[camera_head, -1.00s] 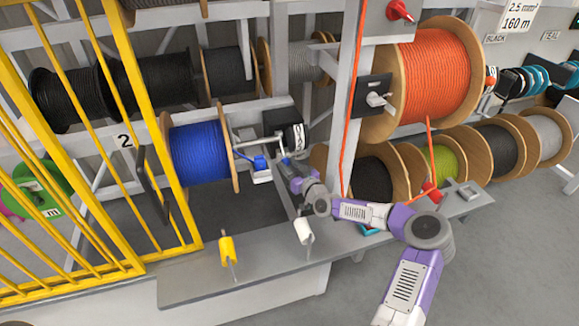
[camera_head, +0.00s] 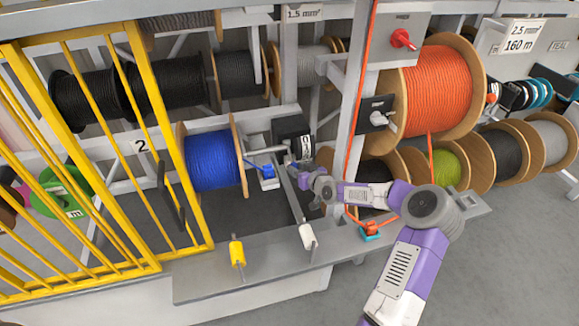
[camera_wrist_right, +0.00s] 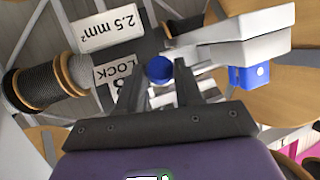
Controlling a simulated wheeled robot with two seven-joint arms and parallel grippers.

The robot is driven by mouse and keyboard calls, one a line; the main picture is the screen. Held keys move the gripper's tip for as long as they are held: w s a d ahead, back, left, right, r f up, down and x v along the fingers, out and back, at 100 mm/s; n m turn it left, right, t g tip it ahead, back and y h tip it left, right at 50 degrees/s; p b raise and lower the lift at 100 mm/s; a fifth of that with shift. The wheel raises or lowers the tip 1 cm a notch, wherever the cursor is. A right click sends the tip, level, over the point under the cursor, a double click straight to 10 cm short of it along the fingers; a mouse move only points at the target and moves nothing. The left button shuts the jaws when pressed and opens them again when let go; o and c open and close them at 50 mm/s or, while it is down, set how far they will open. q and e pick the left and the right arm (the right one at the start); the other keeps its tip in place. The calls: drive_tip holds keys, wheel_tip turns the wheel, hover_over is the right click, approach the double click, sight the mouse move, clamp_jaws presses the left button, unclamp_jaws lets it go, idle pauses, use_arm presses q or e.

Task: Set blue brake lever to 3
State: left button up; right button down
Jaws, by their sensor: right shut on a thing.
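The blue reel (camera_head: 212,160) stands on its axle left of centre in the head view. The blue brake lever's round blue knob (camera_wrist_right: 159,69) shows in the wrist view between the fingertips of my right gripper (camera_wrist_right: 160,82). The gripper is shut on this knob. In the head view my right gripper (camera_head: 289,166) is small, beside the black box (camera_head: 292,130) with a white marked plate, right of the reel. The lever's arm and its scale are mostly hidden by the fingers, so its setting is unreadable. My left gripper is not in view.
A small blue block (camera_head: 267,171) sits on a grey bracket left of my gripper. Yellow (camera_head: 237,252) and white (camera_head: 306,236) handles stand on the front ledge. The yellow cage (camera_head: 150,150) is at left. The orange reel (camera_head: 438,92) is at right. The floor at lower right is clear.

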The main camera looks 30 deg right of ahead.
drive_tip(key=c, duration=0.8)
unclamp_jaws()
drive_tip(key=shift+o, duration=0.2)
drive_tip(key=p+v, duration=0.1)
drive_tip(key=v, duration=0.6)
drive_tip(key=shift+s, duration=0.25)
